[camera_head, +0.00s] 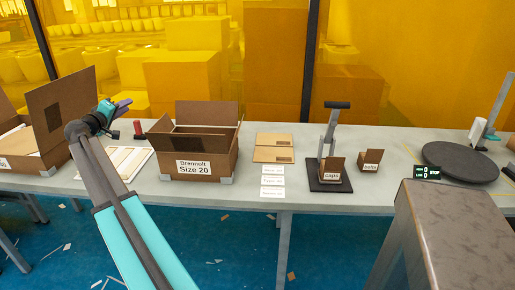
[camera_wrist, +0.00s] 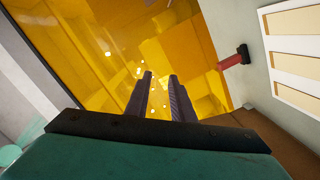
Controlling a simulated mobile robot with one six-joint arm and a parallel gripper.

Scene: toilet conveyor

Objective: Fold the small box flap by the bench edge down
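A brown cardboard box marked Size 20 (camera_head: 207,166) stands open near the bench's front edge, with a tall flap (camera_head: 207,113) upright at its back. A larger open box (camera_head: 50,160) is at the far left, with a big flap (camera_head: 62,103) raised. Which flap the task means is not clear. My gripper (camera_head: 124,104) is above the bench between these boxes, apart from both. In the wrist view its two dark fingers (camera_wrist: 161,74) have an empty gap between them. Brown cardboard (camera_wrist: 275,140) shows at the wrist view's lower right.
A white slatted tray (camera_head: 124,160) and a red-handled tool (camera_head: 138,129) lie between the boxes. Flat cardboard (camera_head: 273,148), labels (camera_head: 272,180), a black stand (camera_head: 328,180), small open boxes (camera_head: 370,160) and a round dark plate (camera_head: 460,161) are farther right.

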